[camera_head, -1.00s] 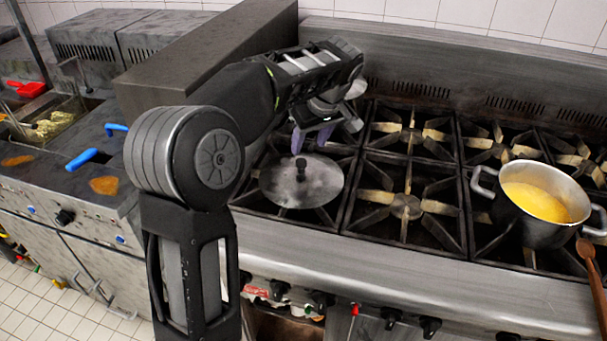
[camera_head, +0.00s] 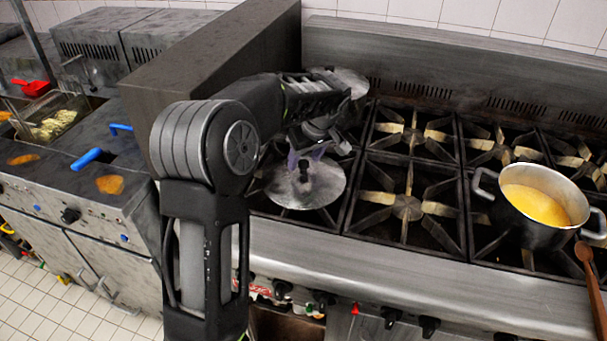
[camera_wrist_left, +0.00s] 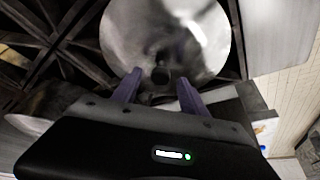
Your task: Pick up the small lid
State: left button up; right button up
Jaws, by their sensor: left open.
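A round grey metal lid (camera_head: 325,187) with a dark knob lies on the front left burner of the stove. It fills the upper middle of the left wrist view (camera_wrist_left: 122,35). My left gripper (camera_head: 304,160) is open and empty just above this lid. In the left wrist view the knob (camera_wrist_left: 160,75) appears between the two purple fingertips, with no visible grip on it. A second round metal piece (camera_head: 352,80), seemingly another lid, shows behind my left wrist and is partly hidden. I cannot tell which of the two is smaller. My right gripper is out of view.
A steel pot (camera_head: 538,231) of yellow soup stands at the right of the stove, with a wooden spoon (camera_head: 592,285) beside it. The middle burners (camera_head: 407,207) are empty. A tall dark metal block (camera_head: 215,62) rises left of the stove.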

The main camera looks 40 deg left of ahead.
pick_arm(q)
jog(key=shift+a+f, duration=0.1)
jog(key=shift+f, duration=0.25)
dwell(0.3)
grip_shut()
dwell(0.4)
dwell(0.9)
